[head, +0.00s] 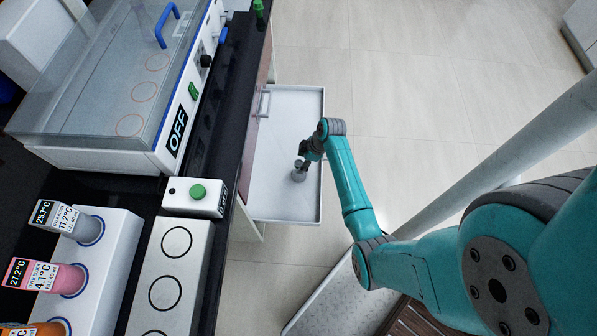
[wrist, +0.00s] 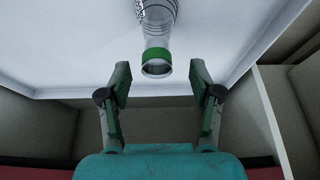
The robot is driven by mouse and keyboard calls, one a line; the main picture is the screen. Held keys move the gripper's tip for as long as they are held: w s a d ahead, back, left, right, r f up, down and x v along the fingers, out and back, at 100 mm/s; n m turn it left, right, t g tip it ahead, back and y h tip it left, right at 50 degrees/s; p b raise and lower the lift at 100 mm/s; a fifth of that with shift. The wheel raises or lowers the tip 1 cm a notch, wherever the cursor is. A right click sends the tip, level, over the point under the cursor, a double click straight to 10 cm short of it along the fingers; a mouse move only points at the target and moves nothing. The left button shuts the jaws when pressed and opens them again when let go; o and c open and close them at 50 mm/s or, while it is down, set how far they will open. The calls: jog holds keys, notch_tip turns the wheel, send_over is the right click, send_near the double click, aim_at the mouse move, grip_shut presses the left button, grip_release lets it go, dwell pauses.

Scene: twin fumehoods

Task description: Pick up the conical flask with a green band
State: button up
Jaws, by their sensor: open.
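The conical flask (wrist: 156,40) is clear glass with a green band around its neck. In the wrist view its mouth points toward my gripper, and its wider body runs off the top edge. In the head view the flask (head: 299,175) is small and grey and stands in the open white drawer (head: 285,120); its band cannot be made out there. My gripper (wrist: 160,82) is open, and its two fingers are spread to the left and right of the flask's mouth, apart from it. In the head view my gripper (head: 305,160) is just above the flask, partly covering it.
The drawer's rim surrounds the flask; the rest of its floor is clear. To the left are a black bench, a fumehood (head: 110,80) marked OFF, a white box with a green button (head: 198,192), and holders with labelled flasks (head: 70,280). Open floor lies right.

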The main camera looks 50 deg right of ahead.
aim_at(299, 164)
jog(key=shift+x, duration=1.85)
jog(key=shift+d, duration=0.2)
grip_shut()
